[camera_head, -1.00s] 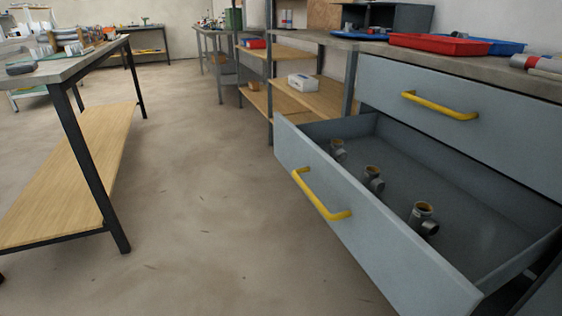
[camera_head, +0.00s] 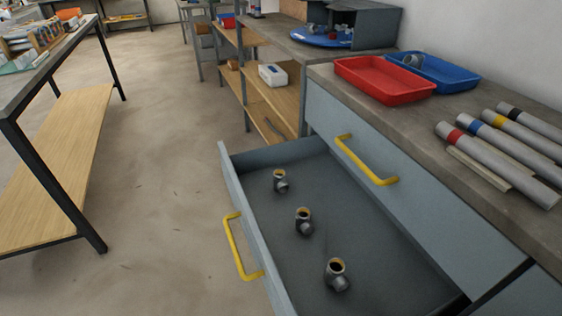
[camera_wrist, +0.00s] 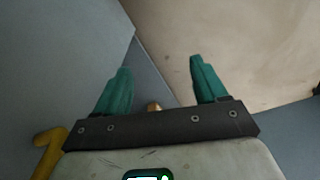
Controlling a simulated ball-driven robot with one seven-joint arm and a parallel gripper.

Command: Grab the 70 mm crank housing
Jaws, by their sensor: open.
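Three grey metal housings with orange-brown rims stand in the open grey drawer (camera_head: 385,250): a far one (camera_head: 280,181), a middle one (camera_head: 304,221) and a near one (camera_head: 337,274). They look much alike, and I cannot tell which is the 70 mm crank housing. My gripper (camera_wrist: 158,70) shows only in the wrist view, its two green fingers apart with nothing held. A small tan thing (camera_wrist: 154,106) shows behind the gripper's dark bar, mostly hidden; I cannot tell what it is.
A yellow handle (camera_head: 241,247) sticks out from the drawer front. The bench top above holds a red tray (camera_head: 385,92), a blue tray (camera_head: 462,86) and several grey tubes with coloured bands (camera_head: 480,160). A wooden-shelved table (camera_head: 70,165) stands left, with clear floor between.

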